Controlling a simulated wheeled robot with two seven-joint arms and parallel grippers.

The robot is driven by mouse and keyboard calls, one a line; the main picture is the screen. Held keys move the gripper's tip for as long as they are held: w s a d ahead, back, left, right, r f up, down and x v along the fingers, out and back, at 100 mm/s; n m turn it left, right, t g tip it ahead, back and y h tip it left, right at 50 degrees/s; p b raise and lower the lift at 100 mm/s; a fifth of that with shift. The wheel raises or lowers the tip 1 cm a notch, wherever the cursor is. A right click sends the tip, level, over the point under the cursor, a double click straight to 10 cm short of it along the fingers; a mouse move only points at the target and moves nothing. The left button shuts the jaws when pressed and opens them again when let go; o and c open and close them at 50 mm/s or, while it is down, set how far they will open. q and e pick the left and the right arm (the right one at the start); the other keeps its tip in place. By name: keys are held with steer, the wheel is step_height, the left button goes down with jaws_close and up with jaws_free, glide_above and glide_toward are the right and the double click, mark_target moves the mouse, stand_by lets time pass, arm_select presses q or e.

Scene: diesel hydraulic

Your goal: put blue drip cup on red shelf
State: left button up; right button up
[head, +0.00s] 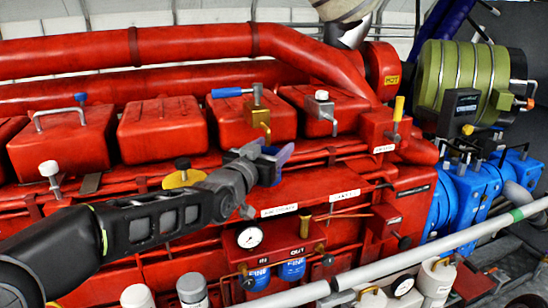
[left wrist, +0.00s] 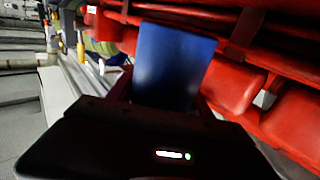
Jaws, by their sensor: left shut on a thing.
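My left arm comes in from the left in the head view. Its gripper (head: 268,157) is shut on the blue drip cup (head: 276,170), which shows partly behind the fingers. The cup is above the red engine side. In the left wrist view the blue cup (left wrist: 175,62) fills the space between the fingers, its plain blue side facing the camera. A flat red shelf (head: 318,190) with white labels on its front edge lies below and right of the cup. The cup appears clear of it, though the exact gap is hard to tell. My right gripper is not in view.
Several red covers (head: 160,130) and thick red pipes (head: 130,45) stand behind. A blue-handled valve (head: 258,105) rises above the gripper. A pressure gauge (head: 250,237) and filters are below the shelf. A grey handrail (head: 430,240) crosses the lower right.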

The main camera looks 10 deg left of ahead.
arm_select(q)
steer(key=shift+w, duration=0.1)
steer(key=shift+w+d, duration=0.1)
steer(key=shift+w, duration=0.25)
step_height(320, 180, down, 3)
steer(key=shift+f+p, duration=0.15)
steer(key=shift+p, duration=0.7)
steer(key=shift+f, duration=0.1)
steer(key=shift+f, duration=0.1)
steer(key=shift+f+b, duration=0.1)
steer(key=shift+b, duration=0.25)
steer(key=o, duration=1.5)
